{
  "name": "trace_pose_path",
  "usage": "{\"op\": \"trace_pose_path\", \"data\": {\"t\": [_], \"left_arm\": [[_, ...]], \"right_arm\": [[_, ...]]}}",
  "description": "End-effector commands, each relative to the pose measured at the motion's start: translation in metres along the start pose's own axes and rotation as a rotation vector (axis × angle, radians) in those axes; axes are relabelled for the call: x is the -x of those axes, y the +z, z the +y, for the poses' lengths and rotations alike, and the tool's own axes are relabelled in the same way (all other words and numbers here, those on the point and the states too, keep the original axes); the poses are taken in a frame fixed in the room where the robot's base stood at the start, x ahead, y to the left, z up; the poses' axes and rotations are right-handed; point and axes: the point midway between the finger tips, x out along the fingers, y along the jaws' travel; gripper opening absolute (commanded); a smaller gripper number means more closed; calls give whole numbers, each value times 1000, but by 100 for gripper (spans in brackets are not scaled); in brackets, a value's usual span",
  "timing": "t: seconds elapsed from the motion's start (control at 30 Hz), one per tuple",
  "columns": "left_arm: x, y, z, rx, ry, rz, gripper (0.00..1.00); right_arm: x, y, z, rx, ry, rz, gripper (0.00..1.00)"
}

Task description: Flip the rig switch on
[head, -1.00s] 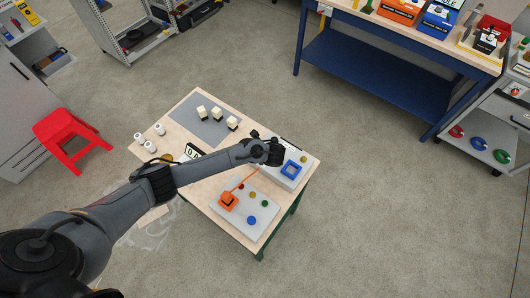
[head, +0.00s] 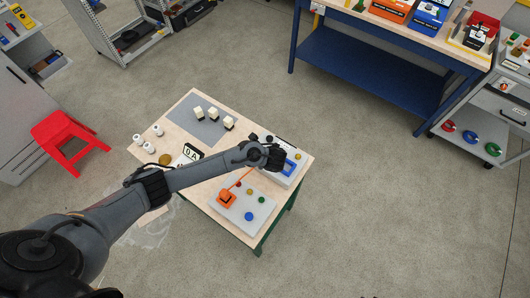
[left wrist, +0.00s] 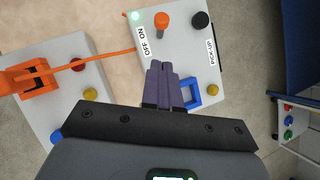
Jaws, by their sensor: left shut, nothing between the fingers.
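The rig switch (left wrist: 161,25) is a lever with an orange cap on a grey stem, on a light grey box (left wrist: 218,62) beside an "OFF ON" label (left wrist: 145,41). The cap shows toward the ON end of the label; I cannot tell its exact tilt. A green light (left wrist: 135,16) glows by it. My left gripper (left wrist: 160,68) is shut and empty, its tips over the box below the switch in the left wrist view, apart from it. In the head view my left gripper (head: 275,157) hides the switch and covers part of the box. My right gripper is not in view.
A blue square frame (left wrist: 190,93) and a black knob (left wrist: 200,20) are on the box. An orange cable runs from an orange block (head: 226,198) on a grey plate (head: 230,216) with coloured buttons. Pale blocks (head: 213,114) and white cylinders (head: 138,140) stand at the table's far side.

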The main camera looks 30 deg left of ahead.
Motion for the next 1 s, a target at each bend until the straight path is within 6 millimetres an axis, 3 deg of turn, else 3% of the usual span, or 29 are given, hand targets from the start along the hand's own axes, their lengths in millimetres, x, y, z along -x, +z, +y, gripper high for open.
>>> {"op": "trace_pose_path", "data": {"t": [0.2,0.4,1.0], "left_arm": [[38,7,3,1,-2,2,0],[57,11,4,1,-2,1,0],[62,12,5,0,0,-1,0]], "right_arm": [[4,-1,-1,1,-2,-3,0],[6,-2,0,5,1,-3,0],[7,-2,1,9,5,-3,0]]}}
